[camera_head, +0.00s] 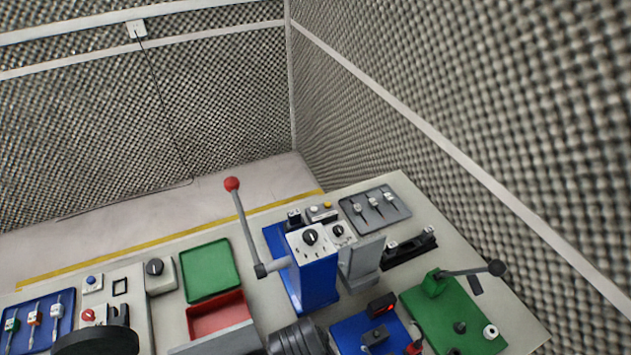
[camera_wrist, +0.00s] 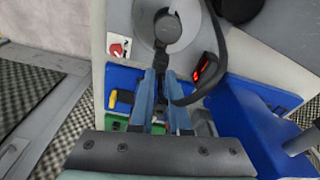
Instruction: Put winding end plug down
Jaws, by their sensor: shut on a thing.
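My gripper (camera_wrist: 161,78) shows in the wrist view, its two blue-grey fingers close together and pointing up the picture. It is shut on a small black piece (camera_wrist: 160,66) that appears to be the winding end plug. A black cable (camera_wrist: 216,45) loops down close to the right of the fingers. A black round part (camera_wrist: 167,28) on a grey disc (camera_wrist: 145,15) lies just beyond the fingertips. The fingers partly hide the plug, so I cannot tell whether it touches anything below. I cannot make out the plug in the head view.
A blue base (camera_wrist: 125,78) lies under the fingers, with a red-lit display (camera_wrist: 207,68) to the right. In the head view the table holds a blue lever stand (camera_head: 315,285), a green tray (camera_head: 208,268), a red tray (camera_head: 215,312) and a green lever plate (camera_head: 445,315). The fixtures stand close together.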

